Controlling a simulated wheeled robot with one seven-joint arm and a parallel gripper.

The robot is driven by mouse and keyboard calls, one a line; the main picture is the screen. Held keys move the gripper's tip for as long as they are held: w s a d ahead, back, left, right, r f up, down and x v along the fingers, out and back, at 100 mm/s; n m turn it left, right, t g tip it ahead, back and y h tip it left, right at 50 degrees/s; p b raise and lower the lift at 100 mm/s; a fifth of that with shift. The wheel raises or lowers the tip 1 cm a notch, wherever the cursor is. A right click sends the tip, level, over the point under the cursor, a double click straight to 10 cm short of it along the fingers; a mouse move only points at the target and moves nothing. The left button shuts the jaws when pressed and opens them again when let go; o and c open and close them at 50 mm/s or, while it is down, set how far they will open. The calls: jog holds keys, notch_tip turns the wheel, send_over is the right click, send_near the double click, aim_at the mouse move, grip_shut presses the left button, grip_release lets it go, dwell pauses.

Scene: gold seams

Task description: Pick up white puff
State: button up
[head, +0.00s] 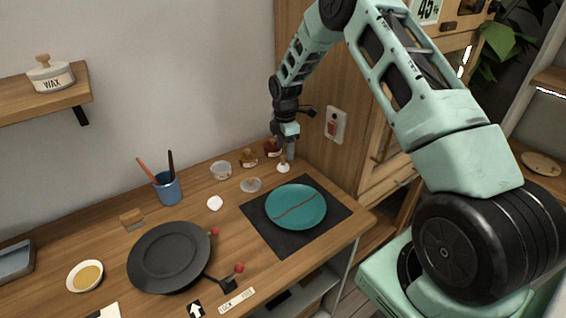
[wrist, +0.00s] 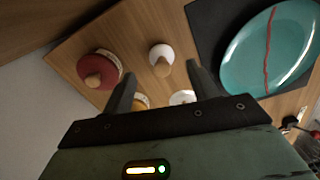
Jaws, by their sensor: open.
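In the wrist view the puff (wrist: 161,52) shows just beyond and between my fingertips. My gripper (head: 289,154) points down above the puff, and its two fingers (wrist: 161,76) are apart with nothing between them. A gap seems to remain between the fingers and the puff, though its height is hard to tell.
A red-lidded jar (wrist: 99,69) stands close to the puff. An amber-topped jar (head: 248,158) and a small glass dish (head: 251,185) are nearby. A teal plate with a red seam (head: 296,207) lies on a dark mat (head: 262,232). A blue cup (head: 168,190) holds tools.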

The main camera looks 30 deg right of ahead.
aim_at(283, 157)
jog(key=shift+a+f+p, duration=0.2)
jog(key=shift+f+p, duration=0.55)
jog(key=shift+f, duration=0.9)
jog(key=shift+a+f+p, duration=0.15)
jog(key=shift+f+p, duration=0.55)
jog(key=shift+f, duration=0.9)
jog(key=shift+c, duration=0.3)
jog(key=c, duration=1)
